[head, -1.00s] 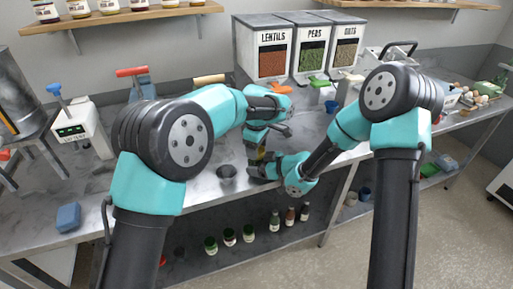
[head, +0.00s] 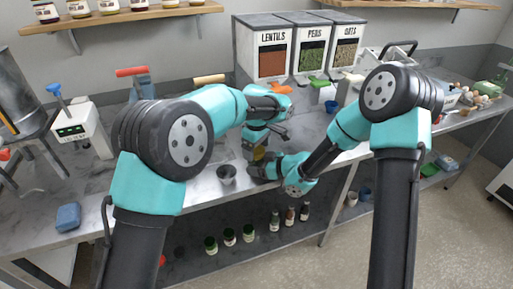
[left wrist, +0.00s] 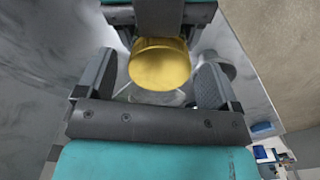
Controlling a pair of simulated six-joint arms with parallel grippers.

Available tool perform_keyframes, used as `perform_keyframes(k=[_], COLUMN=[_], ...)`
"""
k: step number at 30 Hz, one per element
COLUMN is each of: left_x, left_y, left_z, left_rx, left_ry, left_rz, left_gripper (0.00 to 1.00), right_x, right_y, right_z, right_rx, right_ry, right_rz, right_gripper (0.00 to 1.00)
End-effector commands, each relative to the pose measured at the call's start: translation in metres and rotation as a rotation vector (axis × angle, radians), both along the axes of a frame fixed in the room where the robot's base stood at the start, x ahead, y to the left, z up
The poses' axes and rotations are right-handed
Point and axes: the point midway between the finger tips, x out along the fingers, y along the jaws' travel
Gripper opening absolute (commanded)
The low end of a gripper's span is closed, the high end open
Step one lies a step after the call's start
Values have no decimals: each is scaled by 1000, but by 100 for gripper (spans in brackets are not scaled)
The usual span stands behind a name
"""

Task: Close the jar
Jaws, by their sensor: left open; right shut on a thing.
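The jar's gold lid (left wrist: 160,64) shows from above in the left wrist view. A little of the clear jar (left wrist: 158,97) shows below it, and the lid appears to sit on the jar. My left gripper (left wrist: 156,76) is open, with one finger on each side of the lid and gaps between. My right gripper (left wrist: 158,18) reaches in from the top of that view and is shut on the jar; its contact is mostly hidden. In the head view my left gripper (head: 258,142) is above my right gripper (head: 264,169), and only a small yellow patch of the lid shows between them.
A small metal cup (head: 227,174) stands just left of my grippers near the table's front edge. Bins of lentils, peas and oats (head: 293,50) stand behind. A blue block (head: 68,216) lies at the front left. Several bottles (head: 248,233) stand on the lower shelf.

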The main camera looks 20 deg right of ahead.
Motion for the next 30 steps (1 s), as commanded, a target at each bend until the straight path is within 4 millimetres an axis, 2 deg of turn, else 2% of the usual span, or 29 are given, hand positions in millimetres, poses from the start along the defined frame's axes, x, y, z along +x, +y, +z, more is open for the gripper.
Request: perform_keyframes(k=[5, 15, 22, 25, 30], left_x=[0, 0, 0, 0, 0], left_y=[0, -1, -1, 0, -1], left_z=[11, 44, 45, 45, 49], left_rx=[-2, -1, 0, 0, -1], left_ry=[-1, -1, 0, 0, -1], left_rz=[1, 0, 0, 3, 59], left_gripper=[87, 87, 87, 82, 82], right_x=[0, 0, 0, 0, 0], right_y=[0, 0, 0, 0, 0], right_z=[0, 1, 0, 0, 0], right_rx=[0, 0, 0, 0, 0], right_ry=[-1, -1, -1, -1, -1], right_rz=[0, 0, 0, 0, 0], right_gripper=[1, 1, 1, 1, 1])
